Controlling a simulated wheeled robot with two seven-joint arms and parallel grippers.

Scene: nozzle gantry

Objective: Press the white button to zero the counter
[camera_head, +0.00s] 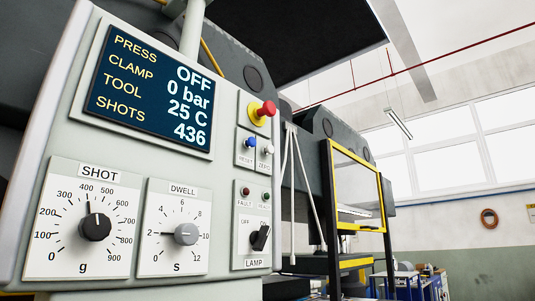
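The white button (268,150) sits on a small plate at the right side of the control panel (140,158), above a label that reads ZERO. A blue button (249,143) labelled RESET is just left of it. The panel's display (152,91) reads PRESS OFF, CLAMP 0 bar, TOOL 25 C and SHOTS 436. Neither of my grippers shows in the head view.
A red mushroom button (267,108) on a yellow base stands out above the white button. Below are a lamp switch (260,238), a SHOT dial (95,227) and a DWELL dial (186,234). A yellow-framed guard (357,186) stands to the right.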

